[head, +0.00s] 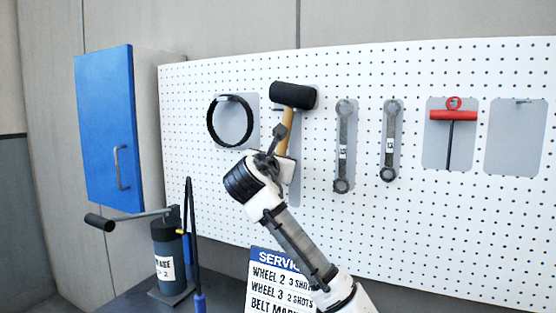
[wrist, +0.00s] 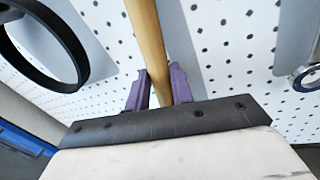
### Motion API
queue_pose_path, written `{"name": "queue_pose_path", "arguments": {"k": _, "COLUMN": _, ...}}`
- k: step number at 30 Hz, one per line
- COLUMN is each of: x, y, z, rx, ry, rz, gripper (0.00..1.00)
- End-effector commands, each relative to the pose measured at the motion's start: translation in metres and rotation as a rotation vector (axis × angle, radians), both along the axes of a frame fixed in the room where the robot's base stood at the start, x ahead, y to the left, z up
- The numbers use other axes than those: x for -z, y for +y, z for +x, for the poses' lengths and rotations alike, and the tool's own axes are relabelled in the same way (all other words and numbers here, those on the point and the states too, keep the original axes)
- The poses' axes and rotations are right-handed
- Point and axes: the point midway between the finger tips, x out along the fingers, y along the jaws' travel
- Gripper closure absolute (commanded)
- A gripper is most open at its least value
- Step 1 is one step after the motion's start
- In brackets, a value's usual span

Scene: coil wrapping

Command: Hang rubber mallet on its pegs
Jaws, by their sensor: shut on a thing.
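The rubber mallet has a black head (head: 294,95) and a tan wooden handle (head: 287,125), seen upright in the head view with the head at the top. It is in front of a grey backing plate on the white pegboard (head: 225,73). My gripper (head: 279,146) is shut on the handle, below the head. In the wrist view the handle (wrist: 147,40) runs up from between the purple fingers (wrist: 160,86). The pegs behind the mallet head are hidden, so I cannot tell whether it rests on them.
A black ring (head: 209,122) hangs left of the mallet. Two wrenches (head: 343,150) and a red T-handle tool (head: 453,114) hang to the right. An empty grey plate with a peg (head: 515,140) is at far right. A blue cabinet (head: 105,130) and grease pump (head: 168,250) stand left.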

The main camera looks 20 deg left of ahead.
Motion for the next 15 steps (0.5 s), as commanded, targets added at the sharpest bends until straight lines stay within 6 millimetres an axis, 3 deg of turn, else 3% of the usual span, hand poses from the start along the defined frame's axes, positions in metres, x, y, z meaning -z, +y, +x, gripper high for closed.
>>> {"name": "queue_pose_path", "arguments": {"k": 5, "x": 0.004, "y": 0.0016, "z": 0.0005, "rx": -0.002, "ry": 0.008, "rz": 0.0, "gripper": 1.0}}
{"name": "queue_pose_path", "arguments": {"k": 6, "x": 0.0042, "y": 0.0017, "z": 0.0005, "rx": -0.002, "ry": 0.008, "rz": 0.0, "gripper": 0.73}}
{"name": "queue_pose_path", "arguments": {"k": 11, "x": 0.0036, "y": 0.0016, "z": 0.0005, "rx": -0.002, "ry": 0.007, "rz": 0.0, "gripper": 0.52}}
{"name": "queue_pose_path", "arguments": {"k": 15, "x": 0.0028, "y": 0.0014, "z": 0.0003, "rx": -0.002, "ry": 0.005, "rz": 0.0, "gripper": 0.52}}
